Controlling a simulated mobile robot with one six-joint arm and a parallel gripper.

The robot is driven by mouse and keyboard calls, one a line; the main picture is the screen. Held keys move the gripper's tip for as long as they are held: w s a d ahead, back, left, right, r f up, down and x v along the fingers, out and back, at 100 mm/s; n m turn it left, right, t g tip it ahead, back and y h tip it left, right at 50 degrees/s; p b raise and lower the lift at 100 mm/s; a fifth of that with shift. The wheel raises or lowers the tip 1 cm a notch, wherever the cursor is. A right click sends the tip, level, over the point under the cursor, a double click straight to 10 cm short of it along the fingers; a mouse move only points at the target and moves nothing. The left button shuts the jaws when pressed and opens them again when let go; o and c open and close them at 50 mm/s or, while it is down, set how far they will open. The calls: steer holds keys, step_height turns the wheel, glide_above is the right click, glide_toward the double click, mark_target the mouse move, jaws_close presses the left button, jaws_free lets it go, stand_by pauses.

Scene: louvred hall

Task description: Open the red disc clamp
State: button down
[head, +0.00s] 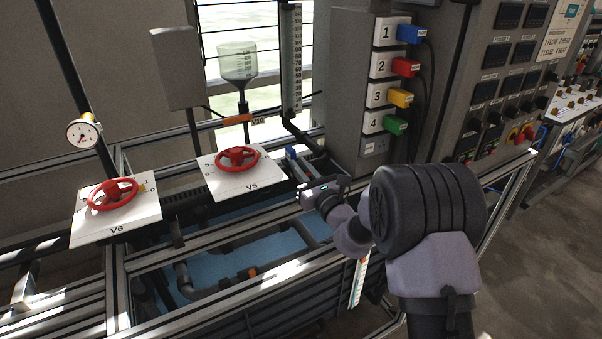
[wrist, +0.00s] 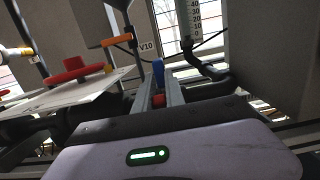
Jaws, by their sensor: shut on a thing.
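A small red part, seemingly the red disc clamp (wrist: 158,99), shows low between two grey bars in the wrist view, just beyond my gripper's housing. Most of it is hidden, and I cannot make it out clearly in the head view. A blue upright part (wrist: 158,72) stands just beyond the red one.
Red handwheels V5 (head: 237,157) and V6 (head: 112,194) sit on white plates to the left. An orange handle (head: 238,119) marked V10 is behind. A grey cabinet (head: 349,110) with coloured plugs stands close behind my arm. Metal rails surround the blue basin (head: 250,258).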

steer(key=c, duration=1.4)
jaws_free()
